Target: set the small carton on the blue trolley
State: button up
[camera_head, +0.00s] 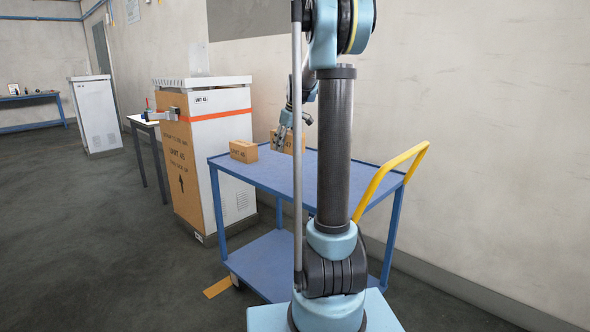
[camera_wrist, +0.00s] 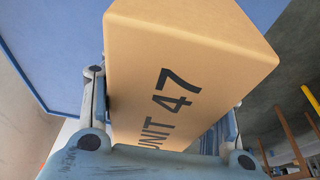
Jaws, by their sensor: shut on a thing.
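My gripper (camera_head: 281,142) is at the far part of the blue trolley (camera_head: 262,171), shut on a small brown carton (camera_head: 295,142). In the wrist view the held carton (camera_wrist: 190,60) shows the print "UNIT 47", with a finger on each side of it. The trolley's blue top (camera_wrist: 65,40) shows beyond the carton there. The carton is over or on the top shelf; I cannot tell whether its underside touches. My gripper and arm hide part of it in the head view.
Another small brown carton (camera_head: 243,151) stands on the trolley's top at the left edge. A tall white cabinet with a brown front (camera_head: 217,150) stands close behind the trolley's left side. The yellow handle (camera_head: 390,178) rises at the right. The middle of the top shelf is bare.

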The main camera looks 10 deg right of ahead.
aim_at(284, 171)
jog(key=shift+f, duration=4.55)
jog(key=o, duration=1.4)
jog(key=shift+f, duration=0.1)
jog(key=shift+c, duration=0.2)
